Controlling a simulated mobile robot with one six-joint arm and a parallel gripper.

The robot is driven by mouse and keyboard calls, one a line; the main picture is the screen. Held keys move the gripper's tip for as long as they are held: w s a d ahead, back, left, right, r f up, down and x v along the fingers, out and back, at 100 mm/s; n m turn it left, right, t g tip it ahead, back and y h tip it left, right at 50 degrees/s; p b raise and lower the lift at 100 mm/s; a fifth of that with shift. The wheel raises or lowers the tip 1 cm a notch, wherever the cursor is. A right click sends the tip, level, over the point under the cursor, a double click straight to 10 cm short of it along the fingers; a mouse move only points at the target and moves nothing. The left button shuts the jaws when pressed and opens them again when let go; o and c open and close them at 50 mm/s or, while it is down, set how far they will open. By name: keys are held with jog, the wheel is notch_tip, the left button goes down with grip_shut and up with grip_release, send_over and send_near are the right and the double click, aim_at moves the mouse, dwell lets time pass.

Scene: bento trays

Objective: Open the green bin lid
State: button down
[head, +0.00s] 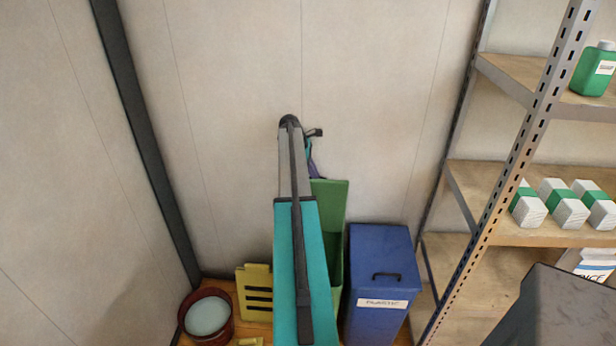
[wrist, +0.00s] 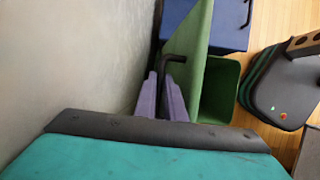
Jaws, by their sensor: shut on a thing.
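The green bin lid (head: 330,205) stands raised, close to upright, behind my arm in the head view. In the wrist view the lid (wrist: 192,38) is a tilted green panel, with the open mouth of the green bin (wrist: 220,98) beside it. My gripper (wrist: 166,88) has purple fingers, shut on the lid's black handle (wrist: 173,60). In the head view my gripper (head: 312,163) is mostly hidden behind my arm, near the lid's top left. My arm also covers much of the green bin (head: 336,270).
A blue bin (head: 380,275) with a shut lid and white label stands right of the green bin. A yellow slotted piece (head: 255,292) and a round reddish tub (head: 208,315) are at left. A wall (head: 220,120) is close behind; metal shelving (head: 505,165) stands right.

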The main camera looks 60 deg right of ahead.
jog(key=shift+s+f, duration=0.25)
jog(key=shift+f, duration=0.2)
jog(key=c, duration=2.2)
grip_release()
jog(key=o, duration=0.4)
jog(key=shift+w+d+f, duration=0.1)
jog(key=shift+c, duration=0.2)
jog(key=shift+w, duration=0.1)
jog(key=shift+r, duration=0.25)
jog(key=shift+w, duration=0.1)
jog(key=shift+r, duration=0.1)
jog(key=b+v, duration=0.3)
jog(key=v, duration=1)
jog(key=shift+r, duration=0.3)
